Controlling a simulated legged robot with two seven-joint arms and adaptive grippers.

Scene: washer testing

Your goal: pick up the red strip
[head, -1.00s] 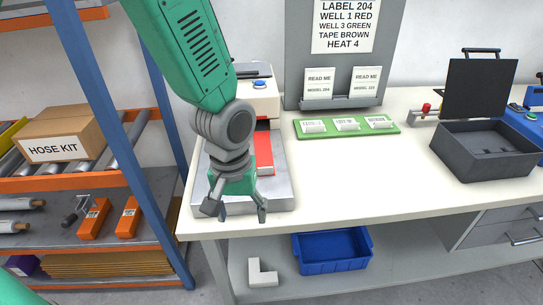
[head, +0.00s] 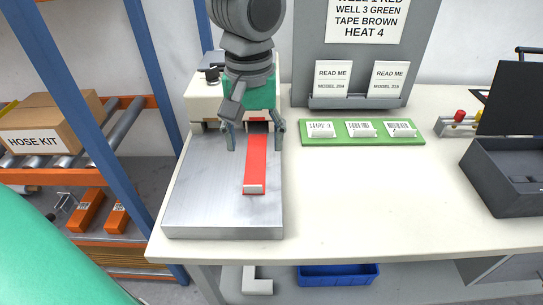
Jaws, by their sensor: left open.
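The red strip (head: 257,160) lies lengthwise on a silver metal plate (head: 200,210). Its far end runs toward the slot of a cream machine (head: 203,106), and a pale block (head: 253,188) sits at its near end. My left gripper (head: 255,147) is open and points down over the far part of the strip, with one finger to each side of it. I see no hold on the strip, and I cannot tell the exact height of the fingertips above the plate. My right gripper is not in view.
A green tray (head: 318,139) with several labelled pieces lies to the right. Behind it stands a grey board (head: 310,60) with two cards. A dark open case (head: 505,170) is at the far right. The table's middle (head: 370,190) is clear.

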